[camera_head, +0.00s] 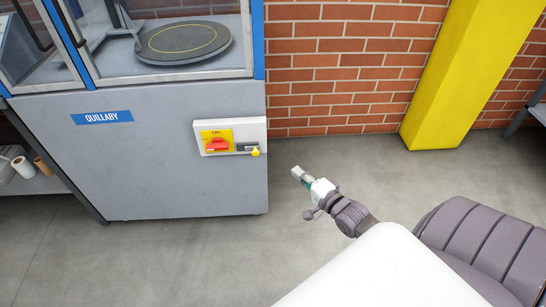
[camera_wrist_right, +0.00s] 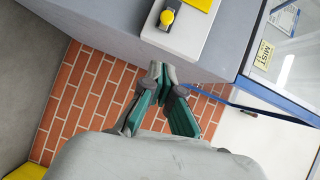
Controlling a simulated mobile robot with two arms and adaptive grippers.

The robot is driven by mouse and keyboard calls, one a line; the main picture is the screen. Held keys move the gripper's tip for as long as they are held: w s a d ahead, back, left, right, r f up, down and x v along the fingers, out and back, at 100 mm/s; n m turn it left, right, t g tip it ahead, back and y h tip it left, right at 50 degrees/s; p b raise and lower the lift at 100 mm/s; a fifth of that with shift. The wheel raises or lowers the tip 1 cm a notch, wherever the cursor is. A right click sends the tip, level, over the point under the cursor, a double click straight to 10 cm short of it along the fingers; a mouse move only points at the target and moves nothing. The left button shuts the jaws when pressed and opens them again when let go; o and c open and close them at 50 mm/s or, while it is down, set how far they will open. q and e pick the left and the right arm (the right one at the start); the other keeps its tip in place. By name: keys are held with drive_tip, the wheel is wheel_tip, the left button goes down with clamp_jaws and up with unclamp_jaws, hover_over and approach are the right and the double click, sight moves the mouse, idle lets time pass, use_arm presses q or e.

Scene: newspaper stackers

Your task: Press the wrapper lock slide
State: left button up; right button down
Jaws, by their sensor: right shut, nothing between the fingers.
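The wrapper's grey cabinet (camera_head: 150,165) stands at left in the head view, with a white control box (camera_head: 229,134) on its front. The box carries a yellow plate with a red switch (camera_head: 217,145) and, to its right, a lock slide with a yellow knob (camera_head: 255,152). The yellow knob also shows at the top of the right wrist view (camera_wrist_right: 167,17). My right gripper (camera_head: 298,173) is shut and empty, to the right of the box and apart from it. In the right wrist view its fingertips (camera_wrist_right: 158,68) meet below the box. My left gripper is not visible.
A round turntable (camera_head: 183,40) sits behind the cabinet's blue-framed window. A brick wall (camera_head: 340,70) and a yellow column (camera_head: 465,70) stand behind. The grey floor (camera_head: 200,260) is clear. Rolls (camera_head: 22,166) lie on a shelf at far left.

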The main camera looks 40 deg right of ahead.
drive_tip(key=shift+w, duration=0.1)
drive_tip(key=b, duration=0.3)
approach(257, 149)
drive_tip(key=w+d, duration=0.3)
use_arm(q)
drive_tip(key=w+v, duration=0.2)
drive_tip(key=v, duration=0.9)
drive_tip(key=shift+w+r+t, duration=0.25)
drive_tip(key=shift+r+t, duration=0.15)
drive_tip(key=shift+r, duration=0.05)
use_arm(e)
drive_tip(key=shift+w+a+f, duration=0.2)
drive_tip(key=shift+w+a, duration=0.3)
drive_tip(key=shift+a, duration=0.2)
drive_tip(key=shift+w+a+f, duration=0.15)
drive_tip(key=shift+w+a, duration=0.3)
drive_tip(key=shift+a, duration=0.25)
